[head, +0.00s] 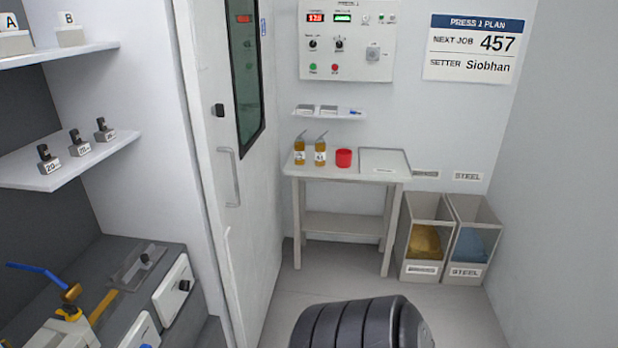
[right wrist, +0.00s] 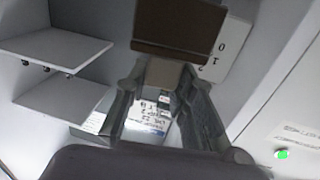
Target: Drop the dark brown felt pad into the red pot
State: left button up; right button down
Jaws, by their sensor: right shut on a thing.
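The red pot (head: 343,158) stands on the small light table in the head view, right of two amber bottles. My right gripper (right wrist: 163,78) shows in the right wrist view, shut on the dark brown felt pad (right wrist: 178,22). The pad sticks out beyond the fingertips at the top of that view, and its upper part is cut off by the frame edge. The pot cannot be made out in the right wrist view. Neither gripper shows in the head view, and my left gripper is not in view.
The table (head: 300,170) also bears a flat tray (head: 384,160) right of the pot. Two bins, brass-coloured (head: 425,240) and blue-grey (head: 470,245) inside, stand on the floor to its right. A tall white door (head: 225,110) stands left of the table. A small shelf (head: 330,114) hangs above it.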

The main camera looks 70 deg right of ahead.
aim_at(342, 164)
jog(key=z, duration=1.9)
jog(key=i+j+z, duration=0.1)
jog(key=j+z, duration=0.6)
jog(key=z, duration=0.2)
